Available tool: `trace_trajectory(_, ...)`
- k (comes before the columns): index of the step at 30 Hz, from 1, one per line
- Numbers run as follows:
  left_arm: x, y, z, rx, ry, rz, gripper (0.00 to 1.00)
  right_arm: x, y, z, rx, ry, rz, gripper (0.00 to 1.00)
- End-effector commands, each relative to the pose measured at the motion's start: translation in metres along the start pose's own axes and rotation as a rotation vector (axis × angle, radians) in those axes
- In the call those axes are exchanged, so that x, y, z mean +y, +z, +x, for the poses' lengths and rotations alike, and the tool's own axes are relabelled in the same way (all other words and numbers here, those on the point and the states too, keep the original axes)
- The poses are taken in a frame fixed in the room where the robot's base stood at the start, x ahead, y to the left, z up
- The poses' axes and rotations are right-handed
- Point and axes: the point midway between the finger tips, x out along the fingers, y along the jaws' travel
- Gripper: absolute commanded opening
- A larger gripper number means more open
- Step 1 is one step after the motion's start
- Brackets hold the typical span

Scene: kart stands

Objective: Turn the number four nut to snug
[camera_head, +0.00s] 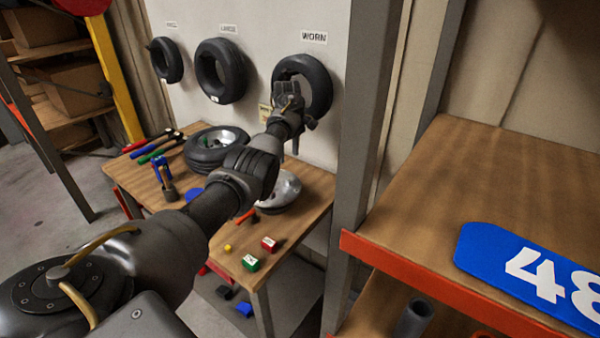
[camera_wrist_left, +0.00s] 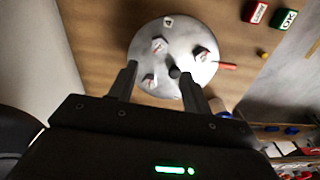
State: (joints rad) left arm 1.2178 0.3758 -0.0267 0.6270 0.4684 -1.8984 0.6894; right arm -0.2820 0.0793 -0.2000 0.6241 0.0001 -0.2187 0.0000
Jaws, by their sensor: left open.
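A round silver hub (camera_head: 282,188) lies on the wooden bench, partly behind my left arm. In the left wrist view the hub (camera_wrist_left: 178,88) carries several small nuts with pale labelled tops, such as one nut (camera_wrist_left: 159,45) near its middle and another nut (camera_wrist_left: 200,53) at its right. A dark stub (camera_wrist_left: 174,72) stands near the hub's centre. My left gripper (camera_wrist_left: 157,72) is open above the hub, its fingers pointing at it, with nothing visibly clamped. My right gripper is out of view.
A tyre (camera_head: 210,148) lies on the bench; more tyres, including one under "WORN" (camera_head: 315,87), hang behind. A red block (camera_head: 269,244), a green block (camera_head: 250,263) and a red-handled item (camera_head: 246,215) lie near the hub. A grey post (camera_head: 362,150) stands close on the right.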

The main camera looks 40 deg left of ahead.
Motion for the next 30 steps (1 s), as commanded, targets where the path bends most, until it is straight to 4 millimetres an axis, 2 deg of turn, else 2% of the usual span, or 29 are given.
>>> trace_trajectory(2, 0.004, 0.007, -0.001, -0.007, 0.002, 0.008, 0.49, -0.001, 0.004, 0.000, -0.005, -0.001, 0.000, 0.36)
trace_trajectory(8, 0.005, 0.010, 0.004, -0.009, 0.000, 0.010, 0.49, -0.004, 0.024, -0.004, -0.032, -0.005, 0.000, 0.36)
trace_trajectory(13, 0.003, 0.009, 0.027, -0.009, -0.002, 0.009, 0.49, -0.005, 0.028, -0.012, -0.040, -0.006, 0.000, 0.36)
trace_trajectory(18, 0.003, 0.009, 0.061, -0.010, -0.002, 0.009, 0.49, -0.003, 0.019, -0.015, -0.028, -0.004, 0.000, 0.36)
trace_trajectory(24, 0.004, 0.009, 0.093, -0.009, 0.000, 0.009, 0.49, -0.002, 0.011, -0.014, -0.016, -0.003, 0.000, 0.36)
trace_trajectory(30, 0.004, 0.009, 0.106, -0.007, 0.002, 0.009, 0.49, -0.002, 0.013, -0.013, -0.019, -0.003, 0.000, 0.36)
